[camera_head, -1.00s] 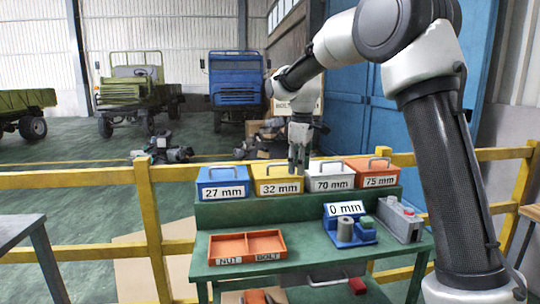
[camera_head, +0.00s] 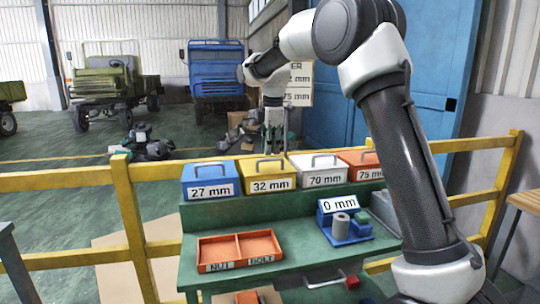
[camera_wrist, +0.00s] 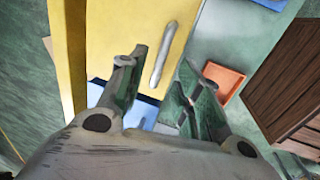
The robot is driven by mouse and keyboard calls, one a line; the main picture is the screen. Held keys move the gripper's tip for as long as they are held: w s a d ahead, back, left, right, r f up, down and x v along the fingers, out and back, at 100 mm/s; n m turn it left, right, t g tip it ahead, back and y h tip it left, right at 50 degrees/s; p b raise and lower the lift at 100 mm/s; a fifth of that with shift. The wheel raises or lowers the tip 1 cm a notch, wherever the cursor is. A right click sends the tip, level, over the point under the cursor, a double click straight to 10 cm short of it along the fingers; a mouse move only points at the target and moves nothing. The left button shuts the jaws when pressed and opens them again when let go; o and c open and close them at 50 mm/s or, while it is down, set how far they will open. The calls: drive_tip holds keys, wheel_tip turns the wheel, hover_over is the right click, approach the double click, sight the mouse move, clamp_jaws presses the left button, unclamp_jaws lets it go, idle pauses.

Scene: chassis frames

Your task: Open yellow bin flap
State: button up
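The yellow bin (camera_head: 253,173) labelled 32 mm stands on the green rack between the blue and white bins. Its flap looks closed, with a grey bar handle (camera_head: 267,161) on it. In the wrist view the yellow flap (camera_wrist: 115,30) fills the upper left and the handle (camera_wrist: 163,52) lies slanted ahead of my fingers. My gripper (camera_head: 273,146) points down above and slightly behind the yellow bin. In the wrist view my gripper (camera_wrist: 160,78) is open, fingers apart, with nothing held. The handle looks apart from the fingers, though the exact gap is hard to tell.
The blue bin (camera_head: 197,181), white bin (camera_head: 312,178) and orange-red bin (camera_head: 365,172) stand alongside. Below are an orange nut and bolt tray (camera_head: 236,239) and a blue 0 mm block (camera_head: 328,219). A yellow railing (camera_head: 70,181) runs behind the bench.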

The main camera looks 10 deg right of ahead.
sight(270, 159)
drive_tip(key=shift+w+f, duration=0.2)
drive_tip(key=shift+f, duration=0.75)
drive_tip(key=shift+w+f, duration=0.15)
drive_tip(key=shift+f, duration=0.8)
drive_tip(key=shift+c, duration=0.2)
clamp_jaws()
